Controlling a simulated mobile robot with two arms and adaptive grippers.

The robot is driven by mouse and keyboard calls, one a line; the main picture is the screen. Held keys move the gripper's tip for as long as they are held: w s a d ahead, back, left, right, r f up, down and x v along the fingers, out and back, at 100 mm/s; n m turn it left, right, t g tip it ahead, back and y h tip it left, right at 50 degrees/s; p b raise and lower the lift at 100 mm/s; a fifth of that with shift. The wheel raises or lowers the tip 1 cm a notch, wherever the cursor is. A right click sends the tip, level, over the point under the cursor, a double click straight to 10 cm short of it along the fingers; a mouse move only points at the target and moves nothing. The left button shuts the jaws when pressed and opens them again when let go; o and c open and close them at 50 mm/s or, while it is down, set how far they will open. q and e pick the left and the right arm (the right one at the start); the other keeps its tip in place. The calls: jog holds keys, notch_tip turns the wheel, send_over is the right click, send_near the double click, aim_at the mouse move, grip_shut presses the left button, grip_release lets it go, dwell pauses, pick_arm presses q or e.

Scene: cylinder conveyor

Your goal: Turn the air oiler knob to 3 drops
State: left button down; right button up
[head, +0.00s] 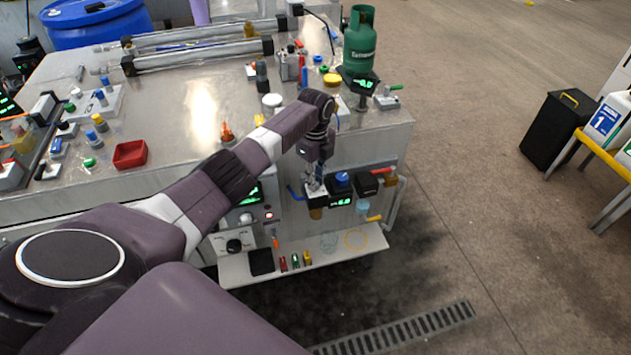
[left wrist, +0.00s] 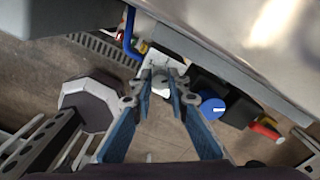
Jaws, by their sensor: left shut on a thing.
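My left gripper (head: 316,184) reaches down over the front edge of the bench, onto the air unit mounted there. In the left wrist view its two blue-grey fingers (left wrist: 160,88) are closed on a small pale knob (left wrist: 159,80), which I take to be the air oiler knob. The fingers hide its sides, and I cannot read its setting. Below the gripper in the head view is the oiler's amber bowl (head: 316,213). A small green display (head: 341,202) sits beside it, too small to read. My right gripper is not in view.
Right of the held knob are a blue knob (left wrist: 213,108) and a red handle (left wrist: 265,130). A blue hose (left wrist: 130,35) runs close on the left. A low shelf (head: 375,240) lies below.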

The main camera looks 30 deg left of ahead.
pick_arm(q)
jog(key=shift+w+m, duration=0.1)
jog(key=shift+m, duration=1.2)
jog(key=shift+r+m, duration=0.1)
jog(key=shift+m, duration=0.2)
jog(key=c, duration=1.8)
grip_release()
jog(key=shift+c, duration=0.2)
notch_tip(320, 180, up, 12)
jog(key=shift+b, duration=0.3)
